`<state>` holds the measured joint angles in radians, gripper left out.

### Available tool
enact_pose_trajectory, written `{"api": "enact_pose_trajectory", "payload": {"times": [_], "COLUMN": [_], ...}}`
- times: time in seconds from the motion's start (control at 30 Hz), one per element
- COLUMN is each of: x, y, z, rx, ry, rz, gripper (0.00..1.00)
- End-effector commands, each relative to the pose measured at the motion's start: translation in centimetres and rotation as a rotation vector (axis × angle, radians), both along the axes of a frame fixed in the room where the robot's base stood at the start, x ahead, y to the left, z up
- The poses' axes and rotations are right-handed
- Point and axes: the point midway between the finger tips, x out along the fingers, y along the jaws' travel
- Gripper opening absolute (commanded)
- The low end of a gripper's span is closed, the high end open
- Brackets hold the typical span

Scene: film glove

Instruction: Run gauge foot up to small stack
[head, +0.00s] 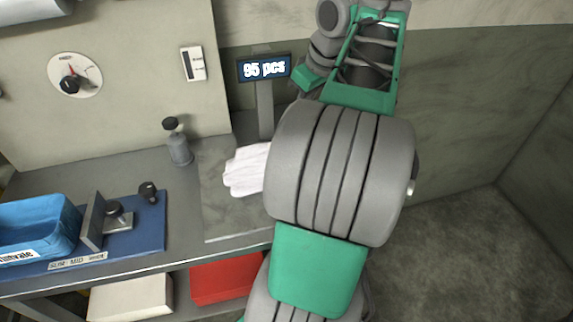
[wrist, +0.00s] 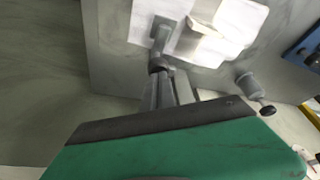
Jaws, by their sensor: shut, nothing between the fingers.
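A flat white glove-like stack (head: 246,170) lies on a grey plate on the bench, partly hidden by my arm in the head view. It also shows at the top of the wrist view (wrist: 145,20). A gauge-like fixture with an upright metal plate (head: 92,222) and a block with a knob (head: 118,214) stands on a blue base (head: 150,232) labelled SLIM MID WIDE. I cannot tell which part is its foot. My gripper (wrist: 170,78) is shut and empty, near the white stack in the wrist view. My arm hides it in the head view.
A display (head: 264,68) reading 95 pcs stands on a post behind the stack. A grey dispenser-like bottle (head: 178,145) stands left of the stack. A blue bin (head: 38,228) sits at the left. A red bin (head: 226,278) and a white box (head: 130,298) are below the bench.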

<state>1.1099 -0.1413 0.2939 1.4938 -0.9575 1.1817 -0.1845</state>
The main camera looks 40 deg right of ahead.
Motion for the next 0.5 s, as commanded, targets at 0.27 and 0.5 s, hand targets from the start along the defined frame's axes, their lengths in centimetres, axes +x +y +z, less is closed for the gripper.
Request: {"api": "enact_pose_trajectory", "payload": {"times": [0.27, 0.5], "x": [0.0, 0.0], "y": [0.0, 0.0], "z": [-0.2, 1.6], "rx": [0.004, 0.003], "ry": [0.003, 0.002], "rz": [0.0, 0.0], "gripper": [0.0, 0.0]}}
